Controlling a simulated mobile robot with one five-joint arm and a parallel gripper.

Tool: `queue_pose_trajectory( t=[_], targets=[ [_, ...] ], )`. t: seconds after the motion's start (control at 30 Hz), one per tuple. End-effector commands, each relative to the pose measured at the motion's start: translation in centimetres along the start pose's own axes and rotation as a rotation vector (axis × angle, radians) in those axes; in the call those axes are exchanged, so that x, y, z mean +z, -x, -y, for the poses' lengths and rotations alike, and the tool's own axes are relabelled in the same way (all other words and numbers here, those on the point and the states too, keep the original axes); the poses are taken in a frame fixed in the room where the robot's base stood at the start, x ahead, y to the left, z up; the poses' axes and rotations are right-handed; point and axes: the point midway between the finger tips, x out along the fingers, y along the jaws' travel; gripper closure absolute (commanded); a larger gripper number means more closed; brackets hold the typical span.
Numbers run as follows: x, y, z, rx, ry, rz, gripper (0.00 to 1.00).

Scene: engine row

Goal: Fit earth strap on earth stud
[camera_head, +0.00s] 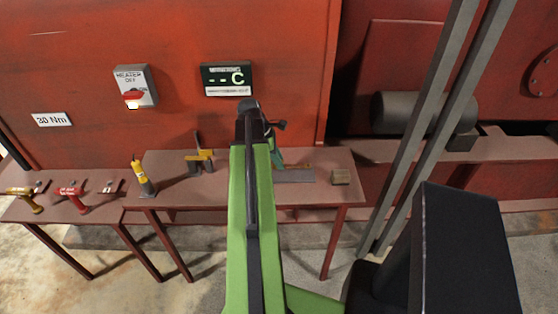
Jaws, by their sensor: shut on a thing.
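My green and black arm (251,205) reaches up the middle of the picture toward the bench. Its dark far joint (248,112) stands in front of the orange-red panel, above the back of the table in the picture. A short green part of my arm (276,157) shows just to the right, over the table. My gripper's jaws are hidden behind the arm, so I cannot see what is between them. I cannot make out an earth strap or an earth stud in this view. A flat grey plate (294,176) lies on the table just right of my arm.
The brown table (225,190) also bears a yellow-and-grey tool (144,178), a yellow clamp-like tool (199,160) and a small block (340,177). A lower table at left holds yellow (24,199) and red (72,197) tools. Grey posts (425,120) stand at right.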

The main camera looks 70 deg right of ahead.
Motion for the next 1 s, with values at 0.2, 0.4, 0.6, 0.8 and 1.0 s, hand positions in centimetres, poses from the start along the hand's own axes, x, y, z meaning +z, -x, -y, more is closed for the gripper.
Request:
queue_pose_trajectory(
  t=[0.2,0.4,0.6,0.8,1.0],
  targets=[
    [0.0,0.0,0.0,0.0,0.0,0.0,1.0],
    [0.0,0.0,0.0,0.0,0.0,0.0,1.0],
    [0.0,-0.3,0.0,-0.001,-0.001,0.0,1.0],
    [-0.2,-0.8,0.0,-0.001,-0.001,0.0,1.0],
    [-0.4,-1.2,0.0,0.0,-0.001,0.0,1.0]
  ],
)
